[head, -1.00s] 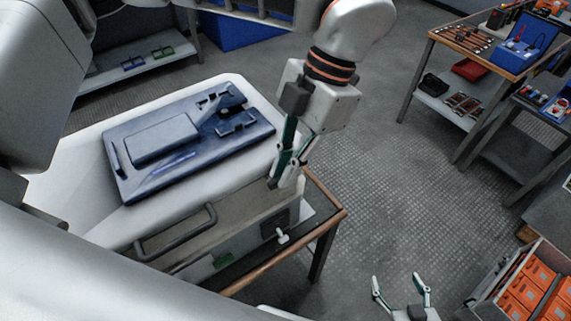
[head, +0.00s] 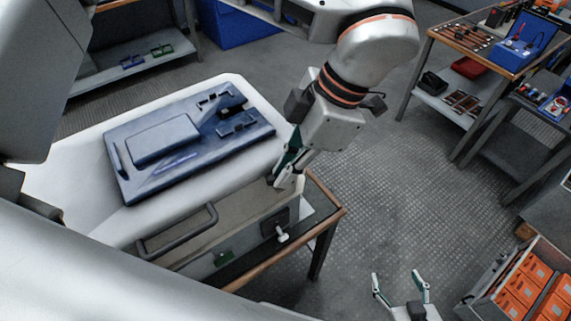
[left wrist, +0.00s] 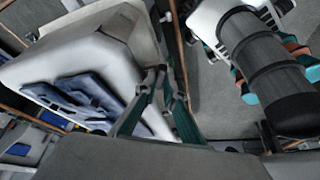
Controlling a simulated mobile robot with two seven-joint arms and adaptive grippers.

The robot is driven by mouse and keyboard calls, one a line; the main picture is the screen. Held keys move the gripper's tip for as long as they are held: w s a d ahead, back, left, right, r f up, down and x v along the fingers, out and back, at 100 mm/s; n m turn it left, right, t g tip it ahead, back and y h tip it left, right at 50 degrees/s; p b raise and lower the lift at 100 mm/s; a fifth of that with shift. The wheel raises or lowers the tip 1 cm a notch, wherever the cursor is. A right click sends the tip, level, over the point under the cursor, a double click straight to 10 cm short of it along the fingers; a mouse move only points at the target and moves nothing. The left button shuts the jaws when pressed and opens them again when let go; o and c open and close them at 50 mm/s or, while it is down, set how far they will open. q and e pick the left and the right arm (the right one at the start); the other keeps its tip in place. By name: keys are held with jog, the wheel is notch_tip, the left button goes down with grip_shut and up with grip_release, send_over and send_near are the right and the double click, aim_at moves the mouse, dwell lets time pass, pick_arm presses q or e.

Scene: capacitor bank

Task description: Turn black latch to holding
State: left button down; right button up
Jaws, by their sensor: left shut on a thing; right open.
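My left gripper (head: 279,180) reaches down from the upper right to the front right corner of a pale cabinet (head: 240,213). Its fingers are shut at that corner on a small part, taken to be the black latch, which the fingertips largely hide. In the left wrist view the green-and-grey fingers (left wrist: 162,80) close together at the cabinet's edge. The latch's angle cannot be made out. A dark plate (head: 269,224) with a white knob (head: 282,235) is on the cabinet front, below the fingertips. My right gripper (head: 401,287) is open and empty, low over the floor.
A blue panel (head: 150,190) with raised blocks lies on the cabinet's white top. A grey handle (head: 178,236) sticks out in front. The cabinet stands on a wood-edged table (head: 333,214). Tool benches and a box of orange packs (head: 533,279) stand right; open floor lies between.

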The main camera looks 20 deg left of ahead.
pick_arm(q)
jog(key=m+t, duration=0.1)
jog(key=m, duration=0.2)
jog(key=shift+s+r, duration=0.1)
jog(key=m+t, duration=0.1)
jog(key=m, duration=0.1)
jog(key=shift+s+m, duration=0.1)
jog(key=shift+m, duration=0.2)
jog(key=m+t+b, duration=0.1)
jog(key=m+t, duration=0.1)
jog(key=m, duration=0.3)
jog(key=shift+s, duration=0.2)
jog(key=shift+m+t+h+b, duration=0.3)
jog(key=shift+m+t, duration=0.1)
jog(key=shift+m, duration=0.6)
jog(key=c, duration=2.4)
grip_release()
jog(key=shift+s, duration=0.15)
